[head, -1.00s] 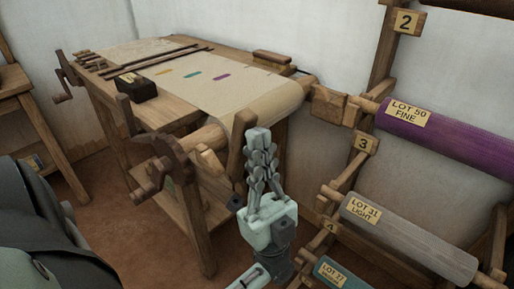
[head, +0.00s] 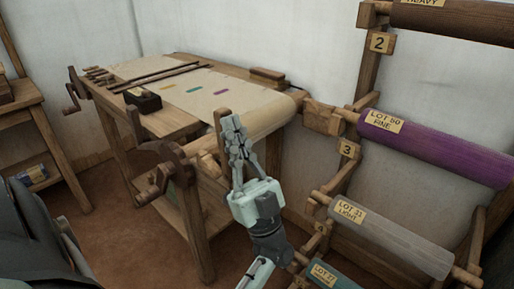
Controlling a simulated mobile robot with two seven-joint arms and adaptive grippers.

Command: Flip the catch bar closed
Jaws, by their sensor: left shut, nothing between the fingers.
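The dark toothed wheel with its wooden handle (head: 152,187) sits at the left end of the loom's front roller. The catch bar is hard to make out. A dark piece (head: 160,150) lies low across the top of the wheel and seems to be the bar, but I cannot tell whether it is seated. My left gripper (head: 232,124) is shut and empty, fingers up, right of the wheel and apart from it in the picture. It partly covers a pale wooden upright (head: 221,128) at the roller's right part. My right gripper is out of view.
The loom carries pale cloth (head: 235,103) with coloured marks and a small dark box (head: 143,100). A rack at right holds a purple roll (head: 440,148) and a grey roll (head: 395,238), close to my left arm. Brown floor (head: 110,225) is clear at left.

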